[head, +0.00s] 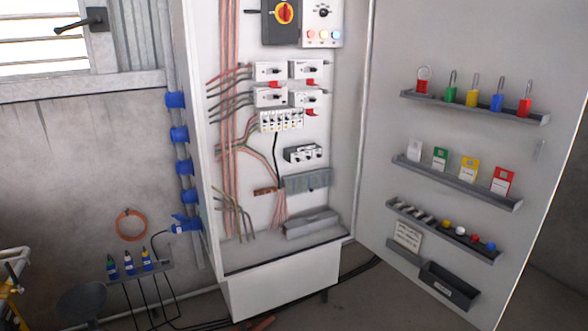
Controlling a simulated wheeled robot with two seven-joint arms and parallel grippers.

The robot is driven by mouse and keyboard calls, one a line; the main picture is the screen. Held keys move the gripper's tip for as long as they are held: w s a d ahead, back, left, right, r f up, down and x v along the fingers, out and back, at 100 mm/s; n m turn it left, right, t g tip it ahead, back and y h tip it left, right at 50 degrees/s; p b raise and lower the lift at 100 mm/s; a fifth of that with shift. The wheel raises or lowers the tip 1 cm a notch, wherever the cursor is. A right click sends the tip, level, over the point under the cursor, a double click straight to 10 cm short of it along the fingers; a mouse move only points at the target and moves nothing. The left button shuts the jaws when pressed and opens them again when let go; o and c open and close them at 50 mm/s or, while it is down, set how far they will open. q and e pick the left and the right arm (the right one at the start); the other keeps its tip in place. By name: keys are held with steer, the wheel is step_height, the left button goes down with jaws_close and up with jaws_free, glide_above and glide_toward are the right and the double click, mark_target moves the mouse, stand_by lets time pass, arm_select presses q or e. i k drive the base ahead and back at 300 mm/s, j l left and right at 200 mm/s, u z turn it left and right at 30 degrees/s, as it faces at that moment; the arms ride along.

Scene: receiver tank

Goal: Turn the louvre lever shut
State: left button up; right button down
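The louvre lever (75,26) is a black handle on a dark plate at the top left of the head view. It is mounted on the right side of the window frame, and its arm points left and slightly down from the pivot. The louvre window (38,48) beside it has pale horizontal slats with bright light between them; its upper part is cut off by the picture's edge. Neither of my grippers shows in this view.
An open electrical cabinet (212,130) fills the middle, its door (380,120) swung right with shelves of padlocks and tags. Blue clamps (179,134) hold a pipe between window and cabinet. A small bottle stand (140,272) and a dark round seat (82,302) stand below.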

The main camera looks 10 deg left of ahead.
mark_target(58, 31)
steer(key=i+j+u, duration=0.1)
steer(key=i+u, duration=0.3)
steer(key=i, duration=0.2)
steer(key=i+l+u, duration=0.15)
steer(key=i+u, duration=0.25)
steer(key=i, duration=0.2)
steer(key=i+l+u, duration=0.25)
steer(key=i+u, duration=0.15)
steer(key=i, duration=0.15)
